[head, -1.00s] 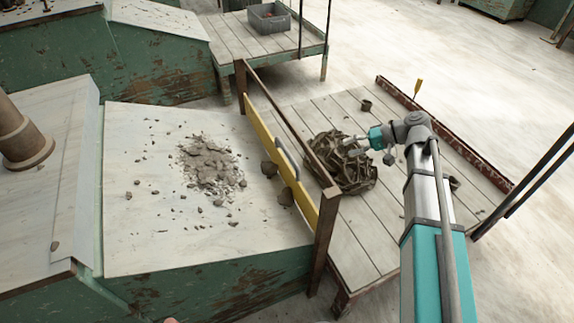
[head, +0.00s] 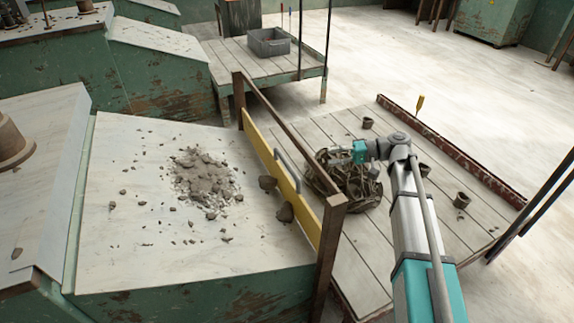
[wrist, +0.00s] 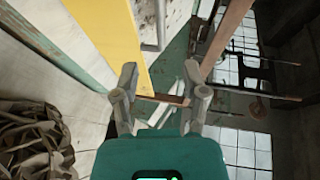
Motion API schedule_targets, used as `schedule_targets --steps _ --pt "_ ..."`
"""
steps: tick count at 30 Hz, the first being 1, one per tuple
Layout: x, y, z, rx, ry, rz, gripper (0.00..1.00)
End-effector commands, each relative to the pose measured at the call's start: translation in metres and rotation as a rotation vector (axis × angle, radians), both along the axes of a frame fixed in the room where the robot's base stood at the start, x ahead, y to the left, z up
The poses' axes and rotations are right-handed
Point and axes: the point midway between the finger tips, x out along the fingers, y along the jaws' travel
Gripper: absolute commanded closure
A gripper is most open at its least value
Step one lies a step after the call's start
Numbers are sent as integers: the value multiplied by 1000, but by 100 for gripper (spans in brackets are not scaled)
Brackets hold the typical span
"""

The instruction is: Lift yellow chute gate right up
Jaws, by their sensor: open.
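The yellow chute gate (head: 262,150) stands across the lower end of the pale chute, between brown posts and under a brown top bar (head: 290,135). A grey handle (head: 288,172) is fixed to its face. My gripper (head: 338,152) is open and empty on the platform side of the gate, to the right of the handle and apart from it. In the wrist view the gate (wrist: 108,35) fills the upper left, with part of the handle (wrist: 157,20) beside it. My gripper (wrist: 160,88) has its two fingers spread below them.
A dark coiled heap (head: 345,185) lies on the slatted platform (head: 352,262) under my gripper. Clay trimmings (head: 203,178) lie on the chute, with two lumps (head: 268,183) against the gate.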

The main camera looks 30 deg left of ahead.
Motion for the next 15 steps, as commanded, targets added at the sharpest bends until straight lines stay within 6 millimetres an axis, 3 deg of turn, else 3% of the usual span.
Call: schedule_targets --steps 8,15 --pt "-4 6 -2 -1 0 0 43" --pt "-16 27 -7 -1 0 2 43"
